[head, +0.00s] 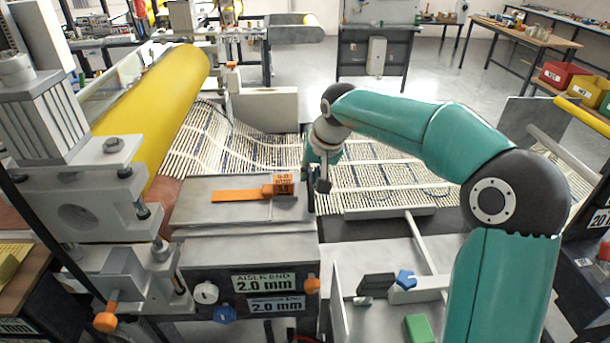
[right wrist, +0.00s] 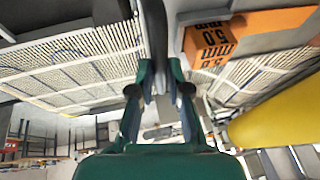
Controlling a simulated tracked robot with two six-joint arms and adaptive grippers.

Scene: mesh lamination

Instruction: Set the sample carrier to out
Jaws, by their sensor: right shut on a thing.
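My right gripper (head: 322,180) reaches down beside the right end of the grey machine block. In the right wrist view its green fingers (right wrist: 160,90) are shut on a thin grey upright bar (right wrist: 154,35). The head view shows little of this bar because the gripper and wrist cover it. I cannot tell for sure whether the bar belongs to the sample carrier; no label naming the carrier is readable. My left gripper is not in view.
An orange 5.0 mm gauge (head: 240,195) lies on the grey block (head: 190,212) left of the gripper; it also shows in the right wrist view (right wrist: 212,42). A yellow roller (head: 160,105) stands at left. Cream mesh (head: 260,150) runs behind. A green block (head: 419,328) is at front.

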